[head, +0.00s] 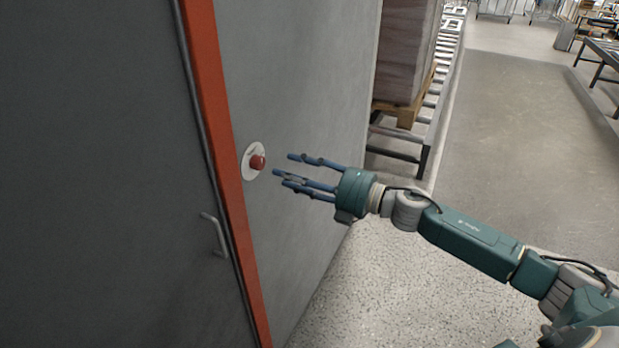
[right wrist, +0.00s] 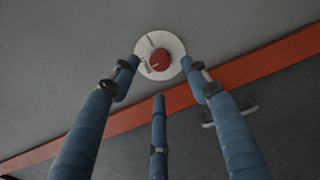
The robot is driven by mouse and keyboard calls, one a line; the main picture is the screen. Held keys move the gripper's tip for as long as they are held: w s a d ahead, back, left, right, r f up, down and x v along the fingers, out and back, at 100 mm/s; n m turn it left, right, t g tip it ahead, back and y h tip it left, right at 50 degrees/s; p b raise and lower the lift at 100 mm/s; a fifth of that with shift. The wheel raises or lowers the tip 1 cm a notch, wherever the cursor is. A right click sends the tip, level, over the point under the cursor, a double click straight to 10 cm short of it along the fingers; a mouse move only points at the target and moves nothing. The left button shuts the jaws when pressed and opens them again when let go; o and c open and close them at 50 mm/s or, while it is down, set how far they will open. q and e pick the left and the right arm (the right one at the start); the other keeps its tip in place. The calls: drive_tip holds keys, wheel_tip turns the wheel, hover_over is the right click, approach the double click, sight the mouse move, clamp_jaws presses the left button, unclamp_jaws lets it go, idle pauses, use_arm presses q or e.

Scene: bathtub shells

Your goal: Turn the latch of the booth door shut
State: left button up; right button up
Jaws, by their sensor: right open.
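The latch (head: 256,161) is a red knob on a round white plate, on the grey wall just right of the red door frame. The right wrist view shows the knob (right wrist: 160,60) ahead, between the spread fingers. The booth door (head: 100,180) is dark grey, with a bent metal handle (head: 216,235) near its frame-side edge; it looks flush with the frame. My right gripper (head: 290,172) is open and empty, its blue fingers pointing at the knob from the right, with a gap between. My left gripper is not in view.
The red door frame (head: 215,130) runs beside the knob. A roller conveyor (head: 430,115) with a stacked pallet (head: 403,50) stands behind the wall's far edge. Speckled floor (head: 370,290) is clear under my right arm.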

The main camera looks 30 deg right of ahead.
drive_tip(key=shift+v, duration=2.55)
drive_tip(key=shift+f, duration=0.1)
drive_tip(key=s+d+f+m+h, duration=0.1)
drive_tip(key=d+f+m+h, duration=0.25)
drive_tip(key=f, duration=0.75)
drive_tip(key=s+d+f+m+h, duration=0.1)
drive_tip(key=d+f+m+h, duration=0.3)
drive_tip(key=f, duration=0.6)
drive_tip(key=d+f+m+h, duration=0.2)
drive_tip(key=d+f+m, duration=0.4)
drive_tip(key=f, duration=0.5)
drive_tip(key=s+a+f+m+g+h, duration=0.1)
drive_tip(key=s+f+m+g, duration=0.15)
drive_tip(key=s+f, duration=0.6)
drive_tip(key=s+f+m+g+h, duration=0.1)
drive_tip(key=s+f+m+g, duration=0.15)
drive_tip(key=s+f, duration=0.65)
drive_tip(key=s+a+f+m+g, duration=0.1)
drive_tip(key=s+a+f, duration=0.4)
drive_tip(key=s, duration=0.5)
drive_tip(key=s+a+f+m+g+b, duration=0.1)
drive_tip(key=s+a+f+g, duration=0.3)
drive_tip(key=s, duration=0.7)
drive_tip(key=s+a+f+m+g, duration=0.3)
drive_tip(key=s+a+f, duration=0.4)
drive_tip(key=s+f, duration=0.3)
drive_tip(key=shift+s+a+f, duration=0.25)
drive_tip(key=shift+s+f, duration=0.05)
drive_tip(key=shift+f, duration=0.55)
